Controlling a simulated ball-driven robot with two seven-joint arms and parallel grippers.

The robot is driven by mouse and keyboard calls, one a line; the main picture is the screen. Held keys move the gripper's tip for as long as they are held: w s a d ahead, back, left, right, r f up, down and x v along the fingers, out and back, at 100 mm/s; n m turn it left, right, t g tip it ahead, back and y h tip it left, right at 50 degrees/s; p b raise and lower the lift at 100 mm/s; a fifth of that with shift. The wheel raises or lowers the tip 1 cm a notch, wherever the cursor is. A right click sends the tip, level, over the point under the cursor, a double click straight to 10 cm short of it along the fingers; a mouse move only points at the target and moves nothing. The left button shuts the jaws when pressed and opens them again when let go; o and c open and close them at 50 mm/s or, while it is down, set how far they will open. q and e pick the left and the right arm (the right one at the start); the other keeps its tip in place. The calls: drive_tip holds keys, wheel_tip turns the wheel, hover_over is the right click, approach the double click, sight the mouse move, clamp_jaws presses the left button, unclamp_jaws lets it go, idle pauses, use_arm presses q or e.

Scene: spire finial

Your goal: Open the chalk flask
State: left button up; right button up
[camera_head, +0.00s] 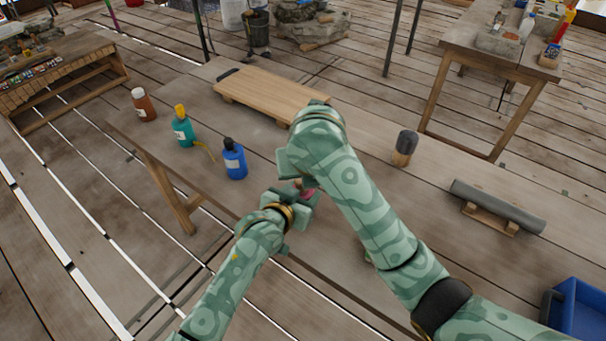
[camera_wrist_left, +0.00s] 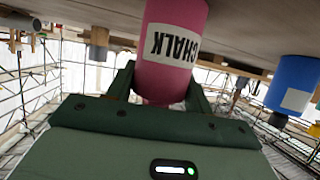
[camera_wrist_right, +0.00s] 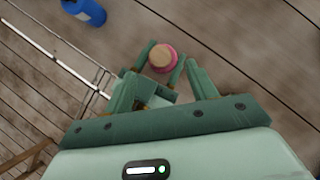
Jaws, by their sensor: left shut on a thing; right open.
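The chalk flask is a pink bottle with a white CHALK label. In the left wrist view the flask (camera_wrist_left: 170,45) sits between the fingers of my left gripper (camera_wrist_left: 165,88), which is shut on it. In the head view only a bit of pink (camera_head: 307,194) shows, mostly hidden by my grippers. In the right wrist view I look down on the flask's round tan top (camera_wrist_right: 161,56) with a pink rim. My right gripper (camera_wrist_right: 163,84) is open and empty, close to the flask's top. I cannot tell whether the flask's base touches the table.
On the worktable (camera_head: 350,190) stand a blue bottle (camera_head: 234,160), a teal bottle (camera_head: 183,128) and a brown bottle (camera_head: 143,105). A wooden board (camera_head: 270,92) lies behind. A dark-topped wooden object (camera_head: 404,148) and a grey cylinder on a stand (camera_head: 497,205) are at right.

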drive_tip(key=x, duration=0.7)
drive_tip(key=shift+w+f, duration=0.15)
drive_tip(key=shift+f, duration=0.15)
drive_tip(key=c, duration=1.2)
drive_tip(key=shift+r, duration=0.2)
drive_tip(key=shift+r, duration=0.95)
drive_tip(key=shift+r, duration=2)
use_arm(q)
drive_tip(key=o, duration=1.5)
drive_tip(key=shift+c, duration=0.2)
